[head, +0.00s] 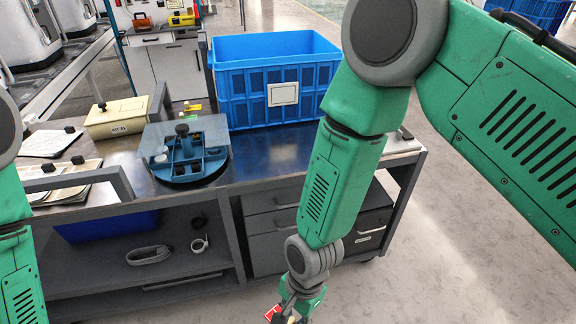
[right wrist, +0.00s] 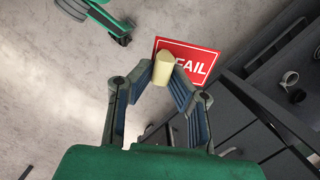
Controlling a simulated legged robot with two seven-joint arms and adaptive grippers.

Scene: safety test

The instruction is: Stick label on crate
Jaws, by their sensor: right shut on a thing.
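A blue crate (head: 232,100) stands upright on the far part of the workbench, with a blank pale rectangular panel (head: 283,94) on its front. My right gripper (head: 294,308) is low in front of the bench, well below and apart from the crate. In the right wrist view its fingers (right wrist: 168,76) are shut on a cream-coloured block (right wrist: 163,66) attached to or against a red label (right wrist: 195,62). The label reads "FAIL", its left part partly covered by the block. A red corner of the label (head: 271,313) shows in the head view.
The dark workbench (head: 245,160) also carries a round blue compartment tray (head: 188,175) under a clear plate, a cream box (head: 117,118) and papers (head: 70,180). Its lower shelf holds coiled items (head: 149,255). The floor (head: 440,240) right of the bench is clear.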

